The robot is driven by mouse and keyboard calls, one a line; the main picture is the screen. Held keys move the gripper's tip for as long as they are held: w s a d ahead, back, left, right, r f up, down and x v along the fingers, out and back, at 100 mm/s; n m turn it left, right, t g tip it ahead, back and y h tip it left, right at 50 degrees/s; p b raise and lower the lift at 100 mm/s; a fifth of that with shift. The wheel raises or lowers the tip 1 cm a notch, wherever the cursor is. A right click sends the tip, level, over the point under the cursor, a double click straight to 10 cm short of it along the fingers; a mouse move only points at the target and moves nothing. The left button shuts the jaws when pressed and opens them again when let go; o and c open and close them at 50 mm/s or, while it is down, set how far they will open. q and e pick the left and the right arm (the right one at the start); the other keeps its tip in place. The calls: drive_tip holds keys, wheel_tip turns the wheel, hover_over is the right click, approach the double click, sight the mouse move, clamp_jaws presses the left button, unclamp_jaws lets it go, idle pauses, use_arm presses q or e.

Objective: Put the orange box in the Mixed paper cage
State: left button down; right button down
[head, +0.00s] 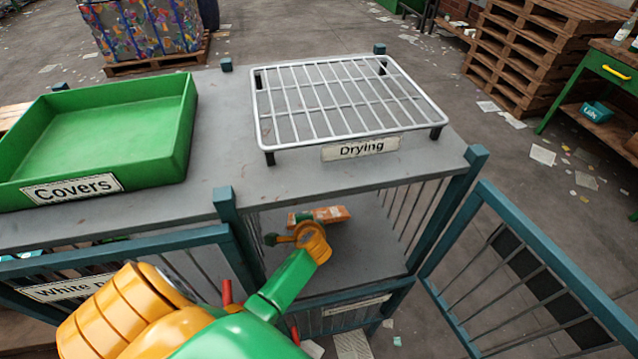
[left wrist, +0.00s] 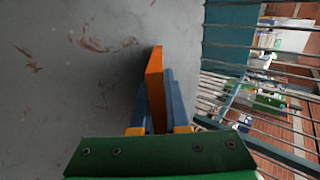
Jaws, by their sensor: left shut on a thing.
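The orange box (head: 332,213) is inside the open cage below the grey top, over the cage's grey floor. In the left wrist view the orange box (left wrist: 154,72) shows as a narrow slab between the blue fingers of my left gripper (left wrist: 154,100), which is shut on it. In the head view the left gripper (head: 303,226) is mostly hidden behind my arm's wrist. Whether the box touches the cage floor is unclear. The label (head: 357,306) on the cage's front rail is too oblique to read. My right gripper is not in view.
The cage's barred door (head: 530,270) stands open at the right. Above are a green Covers tray (head: 182,130) and a white Drying rack (head: 262,112). A neighbouring cage labelled White (head: 75,288) is at left. Wooden pallets (head: 520,60) stand back right.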

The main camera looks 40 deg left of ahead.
use_arm(q)
drive_tip(key=shift+f, duration=0.15)
drive_tip(key=c, duration=1.1)
unclamp_jaws()
drive_tip(key=p+v, duration=0.7)
drive_tip(key=shift+s+r, duration=0.1)
drive_tip(key=shift+r, duration=0.25)
drive_tip(key=shift+s+d, duration=0.2)
drive_tip(key=shift+d, duration=0.15)
